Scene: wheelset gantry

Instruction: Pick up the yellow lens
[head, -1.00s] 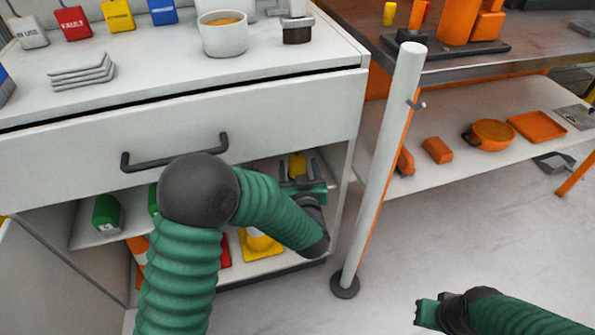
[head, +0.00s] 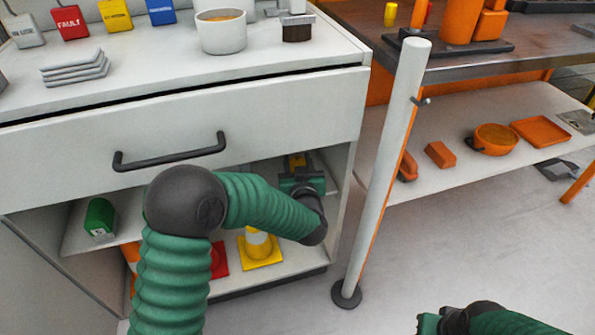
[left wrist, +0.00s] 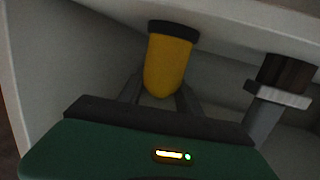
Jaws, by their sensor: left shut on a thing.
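The yellow lens (left wrist: 168,62) is a rounded yellow piece with a dark rim, in the left wrist view. It sits between the two fingers of my left gripper (left wrist: 160,96), which is shut on it. In the head view the lens (head: 296,160) is a small yellow patch inside the open shelf under the drawer, mostly hidden by my left gripper (head: 303,172). I cannot tell whether the lens touches the shelf. My right gripper (head: 428,322) is low at the bottom edge, partly cut off; its jaws cannot be read.
The drawer handle (head: 168,153) is just above my left arm. A white post (head: 388,170) stands right of the cabinet. A green item (head: 100,217) and a yellow-and-white cone (head: 258,248) are on the shelves. A dark cylinder with a pale collar (left wrist: 280,85) is right of the lens.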

